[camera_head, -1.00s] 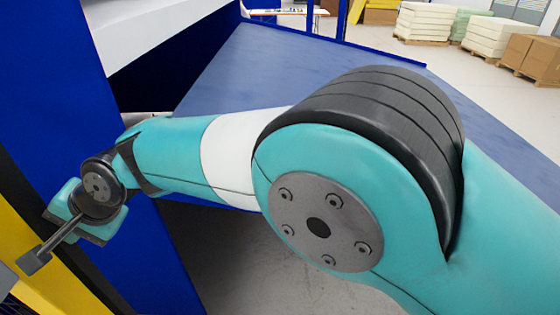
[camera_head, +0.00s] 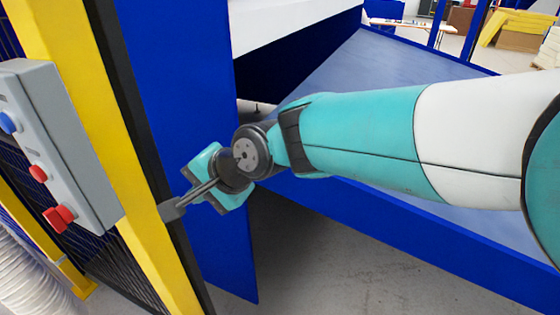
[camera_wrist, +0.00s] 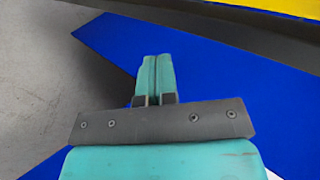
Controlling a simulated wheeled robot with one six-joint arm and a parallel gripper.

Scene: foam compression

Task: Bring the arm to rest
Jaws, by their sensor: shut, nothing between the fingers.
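My gripper (camera_wrist: 155,75) shows in the wrist view with its two teal fingers pressed together, shut and empty. In the head view, my teal and white arm reaches in from the right, and its end is near the blue machine panel (camera_head: 185,120).
A grey control box (camera_head: 62,140) with a blue button (camera_head: 9,123) and red buttons is on the left. A blue table surface (camera_head: 400,75) lies behind my arm. A white hose (camera_head: 30,275) is at lower left. Grey floor (camera_head: 330,270) is open below.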

